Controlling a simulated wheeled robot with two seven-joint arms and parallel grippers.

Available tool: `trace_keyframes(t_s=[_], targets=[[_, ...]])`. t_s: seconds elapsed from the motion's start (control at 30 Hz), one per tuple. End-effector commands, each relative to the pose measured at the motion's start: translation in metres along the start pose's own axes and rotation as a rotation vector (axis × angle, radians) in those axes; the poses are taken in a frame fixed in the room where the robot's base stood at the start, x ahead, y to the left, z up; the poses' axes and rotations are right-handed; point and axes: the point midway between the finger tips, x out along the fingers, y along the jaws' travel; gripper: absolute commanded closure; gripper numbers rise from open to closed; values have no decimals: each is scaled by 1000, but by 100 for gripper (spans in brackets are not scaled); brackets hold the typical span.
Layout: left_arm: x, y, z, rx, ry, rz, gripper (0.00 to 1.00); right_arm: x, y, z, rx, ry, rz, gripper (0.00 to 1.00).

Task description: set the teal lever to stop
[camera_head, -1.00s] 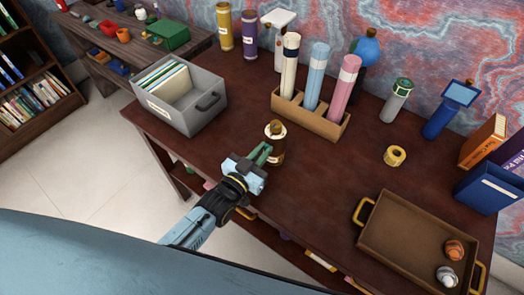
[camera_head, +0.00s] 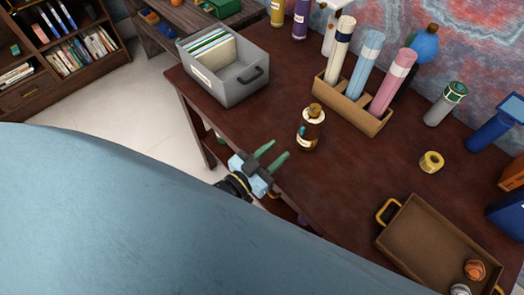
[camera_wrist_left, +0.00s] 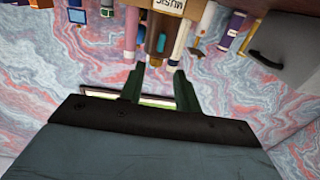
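I cannot make out a teal lever in either view. My left gripper (camera_head: 280,149) is open and empty, just in front of the desk's near edge, with two green fingers apart. It also shows in the left wrist view (camera_wrist_left: 159,69), with a visible gap between the fingers. An amber bottle (camera_head: 316,128) with a brown cap and pale label stands upright on the desk beyond the fingertips, apart from them. A small teal patch shows on its label side. My right gripper is not in view.
The dark desk (camera_head: 357,165) holds a grey file box (camera_head: 243,88), a wooden holder (camera_head: 346,110) with rolled tubes, a yellow tape roll (camera_head: 431,162) and a brown tray (camera_head: 408,237). A bookshelf (camera_head: 60,40) stands at the left. My pale blue body covers the lower left.

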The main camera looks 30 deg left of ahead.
Motion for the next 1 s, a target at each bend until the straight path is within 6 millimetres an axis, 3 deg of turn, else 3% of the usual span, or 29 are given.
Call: trace_keyframes(t_s=[0.1, 0.3, 0.9, 1.0], targets=[[-23, 0, 1, 0, -2, 0, 67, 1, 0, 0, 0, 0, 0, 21], [-43, 0, 0, 0, 0, 0, 67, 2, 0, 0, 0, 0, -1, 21], [-46, 0, 0, 0, 1, 0, 67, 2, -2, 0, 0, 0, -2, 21], [-47, -1, 9, 1, -19, -3, 67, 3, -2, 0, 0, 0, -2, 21]])
